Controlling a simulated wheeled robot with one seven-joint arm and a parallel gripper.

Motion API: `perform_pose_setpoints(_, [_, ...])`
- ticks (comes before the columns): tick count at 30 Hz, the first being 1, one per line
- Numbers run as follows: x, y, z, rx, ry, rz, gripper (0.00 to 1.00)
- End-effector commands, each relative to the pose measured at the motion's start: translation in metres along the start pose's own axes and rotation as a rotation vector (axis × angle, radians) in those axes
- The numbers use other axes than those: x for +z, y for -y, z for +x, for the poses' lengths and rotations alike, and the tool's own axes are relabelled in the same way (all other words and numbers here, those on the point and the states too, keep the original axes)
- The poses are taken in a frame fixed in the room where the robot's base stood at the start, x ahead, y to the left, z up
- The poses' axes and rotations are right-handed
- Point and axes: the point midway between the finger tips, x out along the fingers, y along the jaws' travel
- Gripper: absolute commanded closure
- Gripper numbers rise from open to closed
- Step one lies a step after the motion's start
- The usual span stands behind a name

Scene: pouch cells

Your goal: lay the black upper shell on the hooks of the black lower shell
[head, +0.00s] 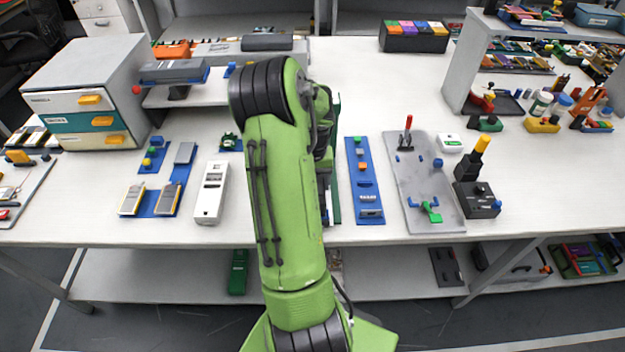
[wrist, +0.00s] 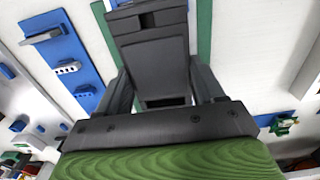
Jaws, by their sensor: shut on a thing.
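In the wrist view my gripper (wrist: 162,85) is shut on a black, box-like shell (wrist: 152,62), with one dark finger at each side of it. A narrower black part (wrist: 150,18) with small light spots shows at the shell's far end. I cannot tell whether it belongs to the held shell or to the lower shell beneath. A green strip (wrist: 204,30) shows on both sides of the held shell. In the head view my green arm hides the gripper and most of this spot; the hooks cannot be made out.
A blue strip (head: 364,200) with small parts lies just right of the arm. Beyond it is a grey plate (head: 413,207) with clamps. A white device (head: 211,192) and blue trays with cells lie to the left. A drawer box (head: 88,92) stands at the far left.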

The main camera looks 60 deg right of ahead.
Motion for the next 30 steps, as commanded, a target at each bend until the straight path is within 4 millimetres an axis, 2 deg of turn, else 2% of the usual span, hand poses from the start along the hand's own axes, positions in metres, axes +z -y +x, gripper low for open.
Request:
perform_pose_setpoints(7, [0.0, 0.0, 0.007, 0.0, 0.0, 0.0, 0.64])
perform_pose_setpoints(8, [0.0, 0.0, 0.007, 0.0, 0.0, 0.0, 0.31])
perform_pose_setpoints(12, [0.0, 0.0, 0.006, 0.0, 0.0, 0.0, 0.09])
perform_pose_setpoints(14, [0.0, 0.0, 0.006, 0.0, 0.0, 0.0, 0.03])
perform_pose_setpoints(23, [0.0, 0.0, 0.002, 0.0, -0.001, 0.0, 0.03])
perform_pose_setpoints(26, [-0.001, 0.0, -0.014, -0.001, -0.004, 0.0, 0.03])
perform_pose_setpoints(30, [-0.001, 0.0, -0.054, -0.001, -0.007, -0.001, 0.03])
